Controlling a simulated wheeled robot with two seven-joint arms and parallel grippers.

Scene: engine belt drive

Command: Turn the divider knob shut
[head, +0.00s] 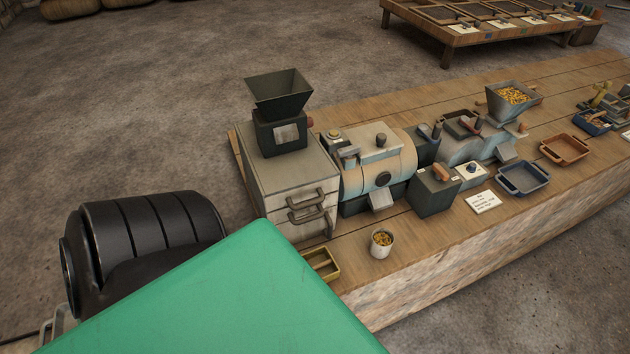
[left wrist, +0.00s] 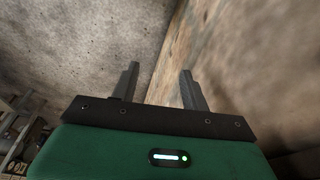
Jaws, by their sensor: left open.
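Several knobs show on the bench machines in the head view, and I cannot tell which is the divider knob. A dark round knob (head: 383,179) is on the front of the cream cylindrical machine (head: 400,158). A dark knob (head: 381,139) stands on its top. Another small dark knob (head: 473,167) sits on a low pale box right of a dark green box. My left gripper (left wrist: 160,69) is open and empty in the left wrist view, its fingers apart beside a rough wall-like face. It is not visible in the head view. My right gripper is in neither view.
The wooden bench (head: 405,237) runs to the upper right. A drawer cabinet (head: 292,185) with a dark hopper (head: 279,92) stands at its left end. A cup of yellow bits (head: 382,243), a yellow tray (head: 322,263) and a blue tray (head: 523,178) lie near the front edge.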

